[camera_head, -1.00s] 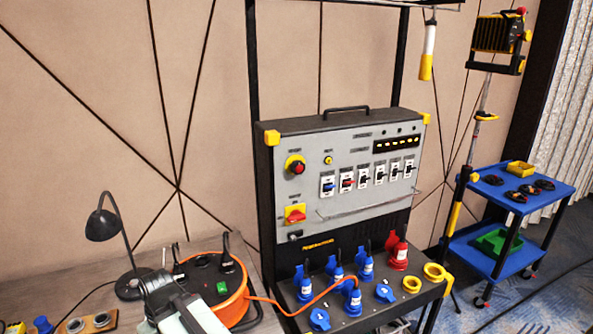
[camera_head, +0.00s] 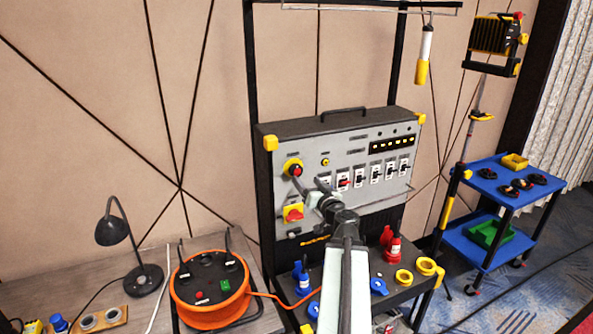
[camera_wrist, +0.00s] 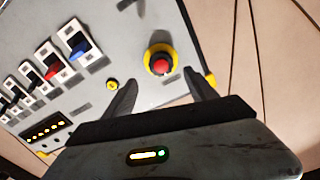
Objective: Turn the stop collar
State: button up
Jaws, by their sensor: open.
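The stop collar (camera_head: 293,165) is a yellow ring around a red push button on the upper left of the grey panel face. In the wrist view the yellow collar (camera_wrist: 150,58) and its red button lie just beyond my fingertips, roughly between them. My gripper (camera_head: 307,184) is in front of the panel, just right of and below the collar in the head view. In the wrist view my gripper (camera_wrist: 160,84) has its two dark fingers spread with nothing between them. I cannot tell if a fingertip touches the panel.
A red and yellow rotary switch (camera_head: 293,213) sits below the collar. A row of breaker switches (camera_head: 375,174) lies to its right. An orange cable reel (camera_head: 210,283) and a desk lamp (camera_head: 113,230) stand at left. A blue cart (camera_head: 487,245) stands at right.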

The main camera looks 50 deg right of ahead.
aim_at(298, 172)
jog(key=x, duration=0.8)
jog(key=shift+a, duration=0.1)
jog(key=shift+c, duration=0.4)
